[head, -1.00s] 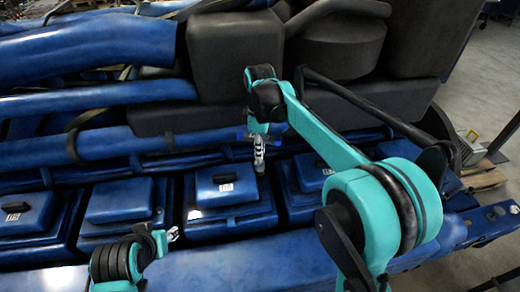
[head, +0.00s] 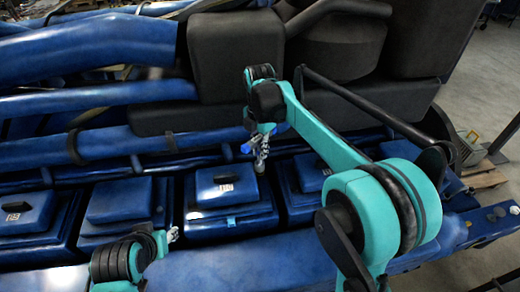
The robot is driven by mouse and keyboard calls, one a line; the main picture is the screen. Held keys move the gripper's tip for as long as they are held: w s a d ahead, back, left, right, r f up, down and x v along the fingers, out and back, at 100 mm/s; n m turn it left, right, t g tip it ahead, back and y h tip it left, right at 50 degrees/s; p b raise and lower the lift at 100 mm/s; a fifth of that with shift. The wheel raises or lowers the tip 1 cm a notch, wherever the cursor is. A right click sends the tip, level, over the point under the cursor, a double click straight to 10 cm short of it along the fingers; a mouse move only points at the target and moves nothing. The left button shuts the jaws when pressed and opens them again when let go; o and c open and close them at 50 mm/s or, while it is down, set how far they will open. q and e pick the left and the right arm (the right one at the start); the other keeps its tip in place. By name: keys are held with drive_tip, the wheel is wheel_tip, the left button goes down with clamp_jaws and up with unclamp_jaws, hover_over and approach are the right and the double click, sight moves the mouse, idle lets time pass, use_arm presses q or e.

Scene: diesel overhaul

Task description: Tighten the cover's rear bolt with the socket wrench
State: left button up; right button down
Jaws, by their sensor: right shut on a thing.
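The blue cover (head: 212,196) with a small white label sits in the middle of a row of similar covers on the engine. My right gripper (head: 261,150) is above the cover's rear right corner, pointing down, shut on the socket wrench. A blue part of the wrench (head: 246,147) shows just left of the fingers. A small grey end (head: 260,168) shows below them, at the cover's rear edge. The rear bolt is hidden, and I cannot tell whether the socket sits on it. My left gripper (head: 172,235) is low at the front, apart from the cover; its jaws are too small to read.
Blue pipes (head: 100,147) and a dark block (head: 235,55) rise behind the covers. Neighbouring covers (head: 118,201) stand close on both sides. A small light-blue patch (head: 231,222) shows on the cover's front edge. The front ledge (head: 240,258) is clear between my arms.

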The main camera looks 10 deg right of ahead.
drive_tip(key=n, duration=0.5)
drive_tip(key=shift+n, duration=0.4)
drive_tip(key=n, duration=0.5)
